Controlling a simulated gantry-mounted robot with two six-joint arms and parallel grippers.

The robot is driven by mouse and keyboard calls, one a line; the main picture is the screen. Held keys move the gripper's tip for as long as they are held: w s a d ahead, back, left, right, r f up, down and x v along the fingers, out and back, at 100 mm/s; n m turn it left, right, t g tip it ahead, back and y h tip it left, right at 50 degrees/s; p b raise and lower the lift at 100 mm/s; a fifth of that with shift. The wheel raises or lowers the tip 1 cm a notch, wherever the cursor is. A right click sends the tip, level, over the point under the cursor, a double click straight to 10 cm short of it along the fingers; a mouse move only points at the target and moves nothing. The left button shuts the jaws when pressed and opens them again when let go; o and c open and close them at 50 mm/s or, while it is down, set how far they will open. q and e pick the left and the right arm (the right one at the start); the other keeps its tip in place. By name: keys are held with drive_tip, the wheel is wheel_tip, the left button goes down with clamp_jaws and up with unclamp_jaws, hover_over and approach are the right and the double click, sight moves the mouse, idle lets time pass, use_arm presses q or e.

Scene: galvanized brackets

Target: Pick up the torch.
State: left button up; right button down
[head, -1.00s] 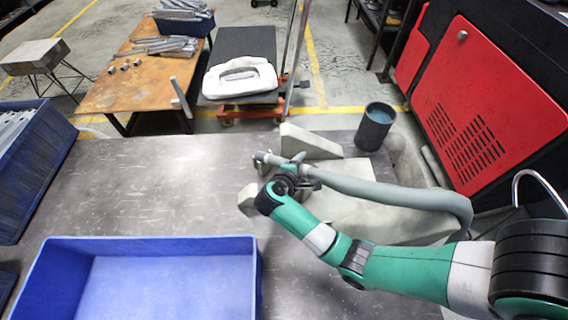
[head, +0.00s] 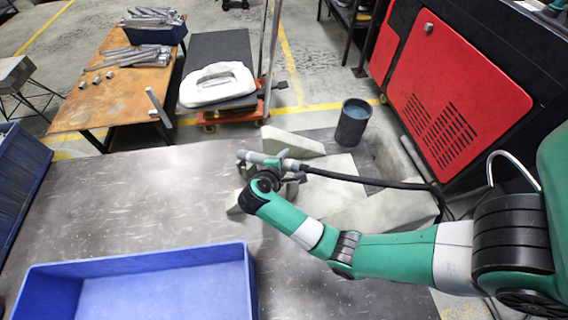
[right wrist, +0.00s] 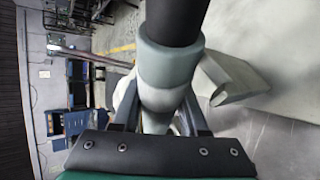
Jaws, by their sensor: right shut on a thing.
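The torch (head: 268,160) is a pale grey-green tube with a black cable (head: 370,182) running off to the right. It lies across the pale blocks in the middle of the head view. My right gripper (head: 284,170) is shut on the torch. In the right wrist view, the torch body (right wrist: 166,75) passes between the two fingers of my gripper (right wrist: 160,118), and the thick black part shows at the top. Part of the torch is hidden by the gripper. Whether the torch is clear of the blocks cannot be told. My left gripper is not in view.
Pale angular blocks (head: 328,190) lie under and around the torch. A dark cup (head: 353,124) stands behind them, and a blue bin (head: 150,262) stands at the front left. The metal tabletop (head: 140,200) between is clear. A red and black machine (head: 445,100) stands at the right.

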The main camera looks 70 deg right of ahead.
wheel_tip(320, 180, up, 14)
drive_tip(key=p, duration=0.3)
drive_tip(key=shift+r+p, duration=0.2)
drive_tip(key=shift+p, duration=0.1)
